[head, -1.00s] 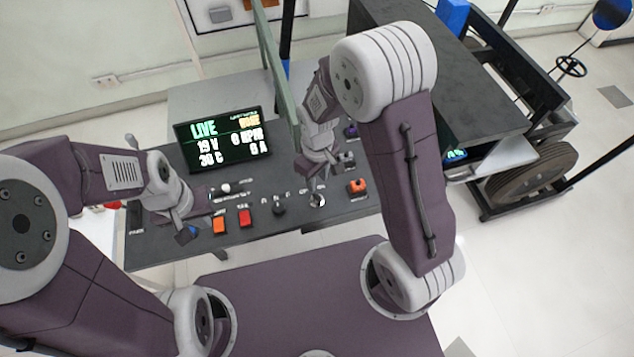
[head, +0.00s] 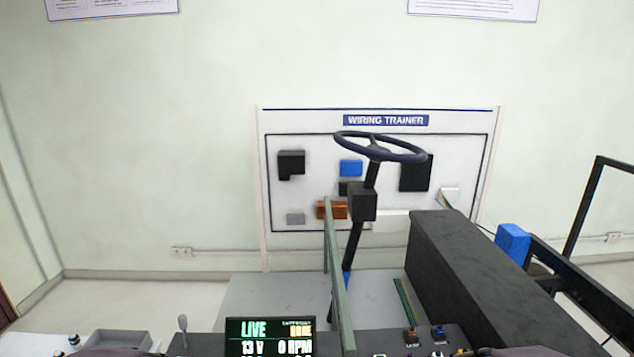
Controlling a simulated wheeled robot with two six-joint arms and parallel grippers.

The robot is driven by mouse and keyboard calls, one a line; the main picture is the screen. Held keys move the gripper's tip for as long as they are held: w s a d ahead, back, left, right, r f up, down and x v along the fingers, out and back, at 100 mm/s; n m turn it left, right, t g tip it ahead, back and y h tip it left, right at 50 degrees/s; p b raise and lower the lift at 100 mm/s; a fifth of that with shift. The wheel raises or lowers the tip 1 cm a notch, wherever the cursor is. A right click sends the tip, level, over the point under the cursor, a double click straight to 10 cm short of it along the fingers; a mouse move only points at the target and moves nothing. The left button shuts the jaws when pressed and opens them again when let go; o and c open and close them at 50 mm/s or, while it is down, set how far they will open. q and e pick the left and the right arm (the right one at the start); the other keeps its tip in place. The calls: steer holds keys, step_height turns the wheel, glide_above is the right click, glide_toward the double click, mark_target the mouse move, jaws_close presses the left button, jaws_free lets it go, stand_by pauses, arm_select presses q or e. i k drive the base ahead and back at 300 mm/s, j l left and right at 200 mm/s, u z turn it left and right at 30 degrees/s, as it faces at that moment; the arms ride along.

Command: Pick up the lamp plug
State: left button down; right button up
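I cannot single out the lamp plug in this view. Two small connector-like pieces stand at the console's back right: one dark with orange (head: 411,338) and one blue (head: 438,333). Either one's identity is too small to tell. The console's display (head: 270,336) reads LIVE and 13 V and is cut off by the bottom edge. Most of the console top is out of frame. Neither gripper shows. Only purple bits of my arms show at the bottom edge.
A steering wheel (head: 380,147) on a dark column stands before the wiring trainer board (head: 283,121). A green upright bar (head: 337,275) rises behind the console. A large black box (head: 480,280) fills the right side. A grey tray (head: 118,340) is at lower left.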

mark_target(411, 332)
steer(key=i+l+u, duration=0.1)
steer(key=l+u, duration=0.25)
steer(key=l, duration=0.25)
steer(key=l+u, duration=0.4)
steer(key=l, duration=0.2)
steer(key=l+u, duration=0.35)
steer(key=l, duration=0.3)
